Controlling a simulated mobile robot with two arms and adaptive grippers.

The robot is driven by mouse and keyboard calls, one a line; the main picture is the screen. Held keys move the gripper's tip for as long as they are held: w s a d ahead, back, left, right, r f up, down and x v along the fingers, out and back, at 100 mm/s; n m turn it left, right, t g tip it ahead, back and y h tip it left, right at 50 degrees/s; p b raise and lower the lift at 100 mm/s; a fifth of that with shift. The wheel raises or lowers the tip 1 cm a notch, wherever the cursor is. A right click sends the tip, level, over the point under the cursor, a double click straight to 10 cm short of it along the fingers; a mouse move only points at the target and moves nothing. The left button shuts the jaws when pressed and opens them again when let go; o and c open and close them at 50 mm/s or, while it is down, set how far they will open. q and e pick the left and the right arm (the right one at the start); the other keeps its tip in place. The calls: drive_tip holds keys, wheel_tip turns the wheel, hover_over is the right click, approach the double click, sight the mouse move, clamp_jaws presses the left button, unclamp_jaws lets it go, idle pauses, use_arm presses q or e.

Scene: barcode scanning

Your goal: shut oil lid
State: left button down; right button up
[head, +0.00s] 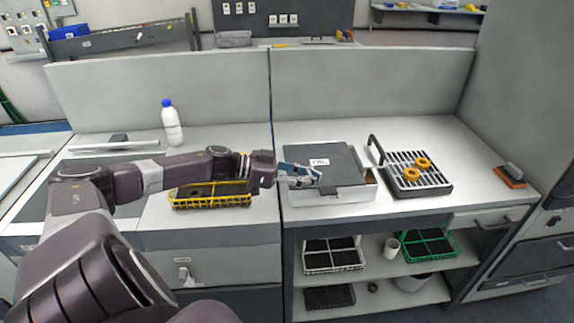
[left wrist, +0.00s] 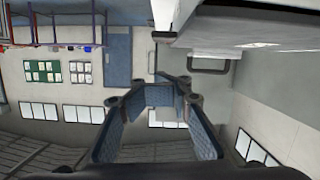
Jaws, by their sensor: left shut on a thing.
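The oil lid (head: 345,165) is a dark grey flat panel lying over a white box (head: 335,197) on the right counter. A white label reading OIL (head: 319,162) is on it. A brown strip of the box shows at its right edge; whether the lid sits fully flat I cannot tell. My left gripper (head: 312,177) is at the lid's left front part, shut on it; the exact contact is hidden. In the left wrist view my blue padded fingers (left wrist: 160,90) show, with a pale panel and label at the upper right. My right gripper is not in view.
A black-framed grill rack (head: 418,173) with two orange rings stands right of the box. A yellow basket (head: 212,196) sits below my left arm, and a white bottle (head: 172,124) behind it. An orange-based block (head: 510,175) lies far right.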

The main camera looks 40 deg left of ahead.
use_arm(q)
drive_tip(key=p+v, duration=0.1)
drive_tip(key=v, duration=0.7)
drive_tip(key=shift+s, duration=0.3)
drive_tip(key=shift+f, duration=0.1)
